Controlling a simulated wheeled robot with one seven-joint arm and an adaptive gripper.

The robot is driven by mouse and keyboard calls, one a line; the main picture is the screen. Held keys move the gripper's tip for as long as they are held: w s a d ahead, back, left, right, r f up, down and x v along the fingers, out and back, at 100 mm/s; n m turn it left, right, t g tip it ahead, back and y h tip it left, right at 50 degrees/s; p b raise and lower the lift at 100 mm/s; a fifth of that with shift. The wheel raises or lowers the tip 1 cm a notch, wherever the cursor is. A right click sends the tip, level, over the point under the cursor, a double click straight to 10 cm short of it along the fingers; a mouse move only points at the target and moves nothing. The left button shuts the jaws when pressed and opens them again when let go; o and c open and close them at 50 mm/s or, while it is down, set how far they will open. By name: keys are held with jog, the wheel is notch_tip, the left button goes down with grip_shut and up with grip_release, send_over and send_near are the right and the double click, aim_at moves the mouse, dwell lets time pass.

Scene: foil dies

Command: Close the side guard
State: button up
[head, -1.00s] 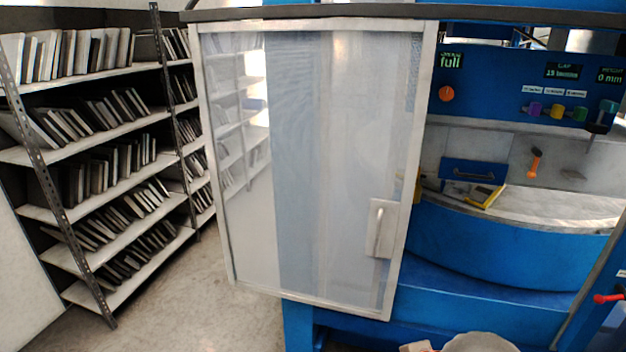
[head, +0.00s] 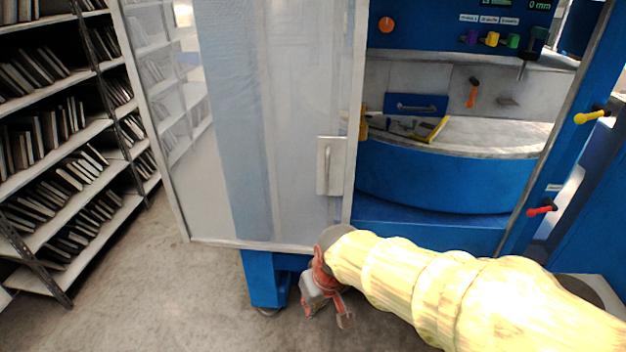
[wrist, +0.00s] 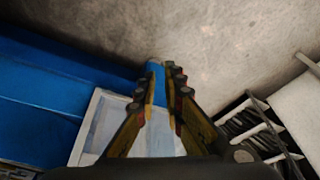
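The side guard (head: 270,120) is a clear panel in a pale metal frame on the left of the blue machine. It stands open, leaving the work space to its right uncovered. Its handle (head: 326,165) is an upright bar on a light plate near the guard's right edge. My gripper (head: 326,308) is low, below the guard's bottom edge, pointing down and apart from the handle. In the wrist view, my gripper (wrist: 160,88) has its fingers spread with nothing between them. Part of the guard (wrist: 100,125) shows behind and left of the fingers there.
A shelf rack (head: 60,150) full of thin plates stands at the left. Inside the machine are a curved bed (head: 470,135) and a yellow-framed tool (head: 432,130). Yellow (head: 592,116) and red (head: 541,208) levers stick out at the right. The floor (head: 170,300) before the rack is clear.

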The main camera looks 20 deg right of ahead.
jog(key=w+f, duration=0.2)
jog(key=w, duration=0.1)
jog(key=w+f+n+t+b, duration=0.1)
jog(key=w+f, duration=0.1)
jog(key=w, duration=0.2)
jog(key=w+f+n+t, duration=0.1)
jog(key=w+f, duration=0.2)
jog(key=w, duration=0.1)
grip_shut()
jog(key=w+d+f+n+t+h+b, duration=0.1)
jog(key=w+f+n+t, duration=0.1)
jog(key=w, duration=0.4)
jog(key=w+d+f+n+t, duration=0.1)
jog(key=w+d+n+t, duration=0.1)
jog(key=w, duration=0.5)
jog(key=w+d+r+n+t+h, duration=0.3)
jog(key=w+d+r+n+t, duration=0.1)
jog(key=r, duration=0.4)
jog(key=w+d+r+n+t+h, duration=0.3)
jog(key=w+r+t, duration=0.15)
jog(key=r, duration=0.35)
jog(key=w+d+b, duration=0.4)
jog(key=w+d, duration=0.2)
jog(key=w, duration=0.1)
jog(key=shift+d+f+g+y, duration=0.2)
jog(key=shift+d+g+y, duration=0.15)
jog(key=shift+g, duration=0.1)
jog(key=shift+d, duration=0.1)
